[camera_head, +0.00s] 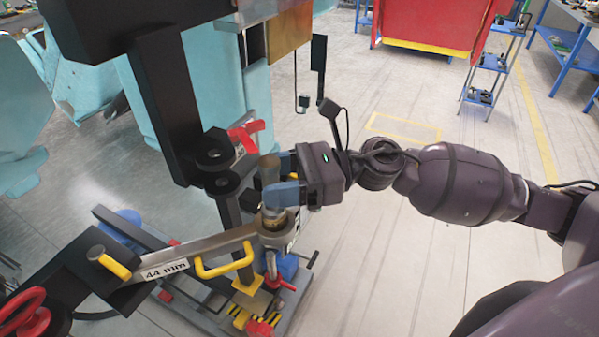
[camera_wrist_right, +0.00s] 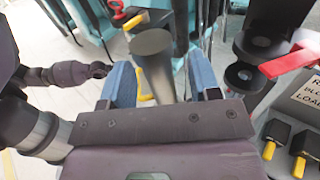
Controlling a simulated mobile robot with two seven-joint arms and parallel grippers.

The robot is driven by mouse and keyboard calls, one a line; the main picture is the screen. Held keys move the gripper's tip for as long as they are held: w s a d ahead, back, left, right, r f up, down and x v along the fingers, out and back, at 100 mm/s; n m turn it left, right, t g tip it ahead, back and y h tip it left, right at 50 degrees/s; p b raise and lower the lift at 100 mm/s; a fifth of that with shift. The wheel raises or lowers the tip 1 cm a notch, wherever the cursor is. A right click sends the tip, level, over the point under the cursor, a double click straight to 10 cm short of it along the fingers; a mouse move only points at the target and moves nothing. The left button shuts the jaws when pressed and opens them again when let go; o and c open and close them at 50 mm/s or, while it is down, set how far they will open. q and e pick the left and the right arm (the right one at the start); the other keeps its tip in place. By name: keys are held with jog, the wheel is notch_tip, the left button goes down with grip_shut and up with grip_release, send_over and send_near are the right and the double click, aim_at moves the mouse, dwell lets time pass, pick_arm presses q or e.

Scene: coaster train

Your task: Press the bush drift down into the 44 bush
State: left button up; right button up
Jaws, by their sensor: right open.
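The bush drift (camera_head: 268,171) is a brownish-grey upright cylinder. It stands over the eye at the end of the arm marked "44 mm" (camera_head: 207,245). A brass-coloured ring (camera_head: 271,222), seemingly the 44 bush, shows at that eye just below the lower blue finger. I cannot tell how deep the drift sits in it. My right gripper (camera_head: 277,178) is open, its blue fingers around the drift. In the right wrist view the drift (camera_wrist_right: 152,47) rises between the two fingers (camera_wrist_right: 160,88), with its flat round top visible. My left gripper is not in view.
A black press-like column (camera_head: 165,95) with round lugs (camera_head: 214,152) and a red lever (camera_head: 245,134) stands just left of my gripper. A yellow handle (camera_head: 223,267) is on the 44 mm arm. Clear floor (camera_head: 400,270) lies to the right.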

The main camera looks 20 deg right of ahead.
jog(key=shift+b+v, duration=0.8)
jog(key=shift+v, duration=4.45)
jog(key=w+d+r+m+t+h, duration=0.1)
jog(key=w+d+m+t, duration=0.2)
jog(key=w+m+t, duration=0.65)
jog(key=d+f+m+t+h, duration=0.5)
jog(key=f+m+h, duration=0.5)
jog(key=m, duration=1.3)
jog(key=s+d+f+m+g+h, duration=0.1)
jog(key=s+f+m+g+h, duration=0.2)
jog(key=f+m, duration=0.45)
jog(key=s+f+m+g+h, duration=0.1)
jog(key=s+f+m+h, duration=0.3)
jog(key=f, duration=0.7)
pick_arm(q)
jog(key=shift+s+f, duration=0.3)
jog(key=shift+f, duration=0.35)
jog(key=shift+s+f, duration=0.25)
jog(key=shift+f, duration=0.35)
pick_arm(e)
jog(key=s+a+f+m+g, duration=0.1)
jog(key=s+a+f+m, duration=0.1)
jog(key=s+f, duration=0.3)
jog(key=s+a+f+m+g, duration=0.2)
jog(key=s+a+f+m, duration=0.1)
jog(key=s, duration=0.4)
notch_tip(320, 180, down, 2)
jog(key=shift+s+f+m, duration=0.1)
jog(key=shift+s+m, duration=0.15)
jog(key=shift+m, duration=0.45)
